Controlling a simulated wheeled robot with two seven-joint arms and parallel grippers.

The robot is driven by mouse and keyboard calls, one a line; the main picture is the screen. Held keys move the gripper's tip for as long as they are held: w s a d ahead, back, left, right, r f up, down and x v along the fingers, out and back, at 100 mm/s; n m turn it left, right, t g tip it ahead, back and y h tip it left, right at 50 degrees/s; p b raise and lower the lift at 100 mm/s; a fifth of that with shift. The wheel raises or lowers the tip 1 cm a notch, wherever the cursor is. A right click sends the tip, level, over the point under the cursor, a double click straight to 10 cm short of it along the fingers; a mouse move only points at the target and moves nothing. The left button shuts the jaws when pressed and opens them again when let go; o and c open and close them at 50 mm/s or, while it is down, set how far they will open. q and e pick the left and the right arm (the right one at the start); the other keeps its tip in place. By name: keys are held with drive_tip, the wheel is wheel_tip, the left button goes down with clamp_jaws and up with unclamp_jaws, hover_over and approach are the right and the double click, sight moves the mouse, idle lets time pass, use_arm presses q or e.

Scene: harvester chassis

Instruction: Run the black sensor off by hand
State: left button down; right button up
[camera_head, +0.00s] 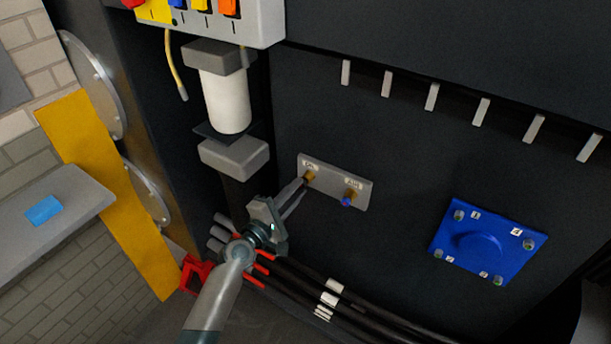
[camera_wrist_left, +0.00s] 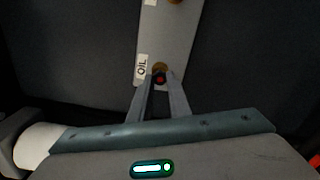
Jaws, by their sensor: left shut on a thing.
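A grey plate (camera_head: 334,182) on the dark chassis wall carries two brass fittings, and the left one has an OIL label. The black sensor (camera_wrist_left: 160,78) sits at the brass fitting beside the OIL label and has a red spot on its end. My left gripper (camera_head: 303,183) reaches up to it from below left, and its two fingers are shut on the black sensor. The fingers hide most of the sensor in the head view. The second fitting (camera_head: 349,196), at the plate's right, has a blue end. My right gripper is not in view.
A blue square cover (camera_head: 483,241) with numbered bolts is on the wall at right. A white filter cylinder (camera_head: 225,101) hangs at upper left. Black hoses (camera_head: 355,311) with white bands run below. A blue block (camera_head: 44,210) lies on a grey shelf (camera_head: 82,191) at left.

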use_arm(q)
drive_tip(key=n, duration=0.3)
drive_tip(key=shift+s+a+f+n+p, duration=0.1)
drive_tip(key=shift+s+a+n+p, duration=0.05)
drive_tip(key=shift+s+n+p, duration=0.15)
drive_tip(key=c, duration=2.4)
unclamp_jaws()
clamp_jaws()
drive_tip(key=shift+s+a, duration=0.1)
drive_tip(key=shift+a, duration=0.05)
